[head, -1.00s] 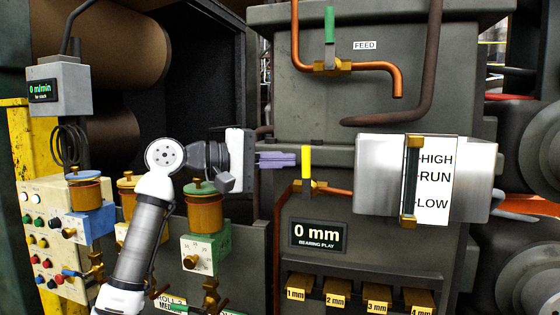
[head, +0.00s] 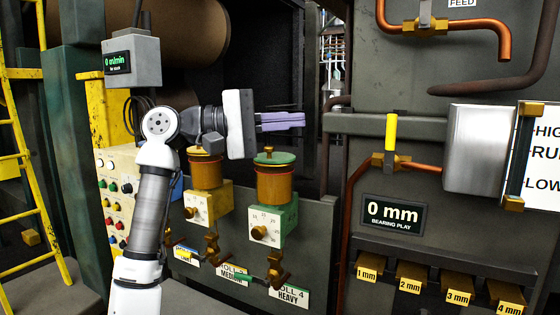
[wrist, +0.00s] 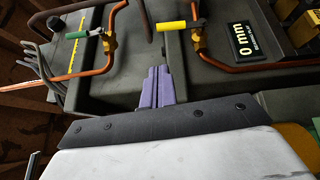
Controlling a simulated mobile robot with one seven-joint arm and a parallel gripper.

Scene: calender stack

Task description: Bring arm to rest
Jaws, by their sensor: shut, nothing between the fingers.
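My gripper (head: 281,121) is shut and empty, its purple fingers together and pointing right in the head view. It is held in the air above the orange lubricator with the green lid (head: 273,180), apart from it. In the wrist view my gripper (wrist: 155,72) points at the grey machine housing, and its fingers touch nothing that I can see. My arm is bent at the elbow, with the forearm about level.
A yellow-handled valve (head: 390,135) on a copper pipe stands right of my gripper. A display (head: 393,213) reads 0 mm, above several labelled yellow blocks. A control panel (head: 112,195) is behind my arm. A yellow ladder (head: 20,150) stands at far left.

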